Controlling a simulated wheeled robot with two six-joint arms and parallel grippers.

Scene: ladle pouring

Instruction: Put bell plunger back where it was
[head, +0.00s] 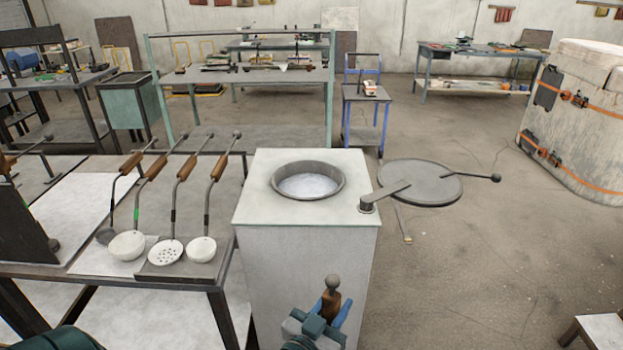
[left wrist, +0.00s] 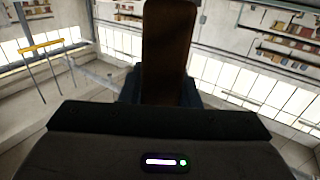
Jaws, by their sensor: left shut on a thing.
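My left gripper (head: 320,323) is at the bottom middle of the head view, in front of the pale furnace block. It is shut on a brown wooden handle (head: 331,303) with a grey ball end, which points up. The tool's head is hidden, so I cannot confirm that it is the bell plunger. The handle also shows dark and upright in the left wrist view (left wrist: 170,50). Several wooden-handled tools lean on the left bench, among them a white bowl ladle (head: 127,245), a perforated skimmer (head: 165,253) and another white bowl ladle (head: 201,250). My right gripper is out of view.
The furnace block (head: 308,255) has a round opening with pale contents (head: 308,186). Its round grey lid (head: 420,182) is swung out to the right on an arm. The left bench edge (head: 110,278) is close to the furnace. Floor at the right is mostly clear.

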